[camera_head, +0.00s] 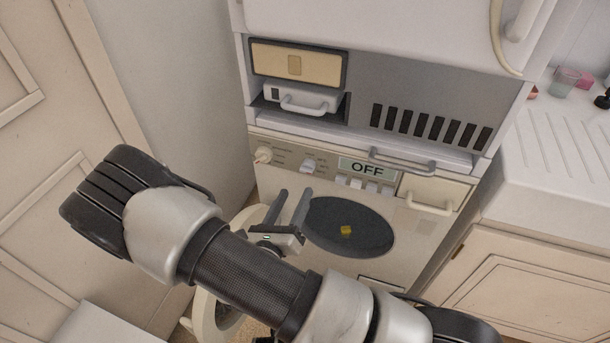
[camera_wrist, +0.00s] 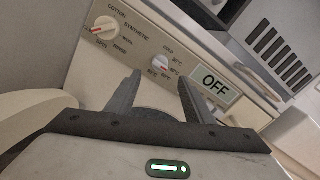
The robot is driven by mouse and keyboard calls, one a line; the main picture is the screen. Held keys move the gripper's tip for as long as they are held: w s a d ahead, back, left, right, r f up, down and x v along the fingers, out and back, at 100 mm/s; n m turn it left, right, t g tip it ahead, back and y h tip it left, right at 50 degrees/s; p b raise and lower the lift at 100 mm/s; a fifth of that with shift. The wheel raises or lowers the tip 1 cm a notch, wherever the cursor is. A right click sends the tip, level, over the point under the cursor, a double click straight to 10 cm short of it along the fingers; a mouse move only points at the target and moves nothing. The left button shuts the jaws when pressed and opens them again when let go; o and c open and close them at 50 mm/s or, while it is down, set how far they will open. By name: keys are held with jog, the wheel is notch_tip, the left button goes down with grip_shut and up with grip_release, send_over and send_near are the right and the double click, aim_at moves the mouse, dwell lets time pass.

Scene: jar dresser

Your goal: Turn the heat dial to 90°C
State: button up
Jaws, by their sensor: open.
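The heat dial (camera_head: 310,166) is a small white knob on the washing machine's (camera_head: 400,225) front panel, left of a display reading OFF (camera_head: 367,168). In the wrist view the heat dial (camera_wrist: 160,63) shows between my fingertips, with COLD and several temperature labels around its upper right. A small reddish mark shows at its lower left; the exact setting is too small to read. My gripper (camera_head: 294,191) is open and empty, its two fingers pointing up toward the panel below the dial. It also spans the dial in the wrist view (camera_wrist: 160,76), without visible contact.
A program dial (camera_wrist: 104,26) with a red mark sits left of the heat dial. The round door (camera_head: 207,318) hangs open at lower left. A yellow item (camera_head: 346,230) lies in the dark drum. A handle (camera_head: 402,161) juts out above the panel. A wall stands close at left.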

aim_at(306, 173)
jog(key=b+x, duration=0.1)
jog(key=x, duration=0.7)
jog(key=shift+w+d, duration=0.15)
jog(key=shift+w, duration=0.25)
jog(key=c, duration=1)
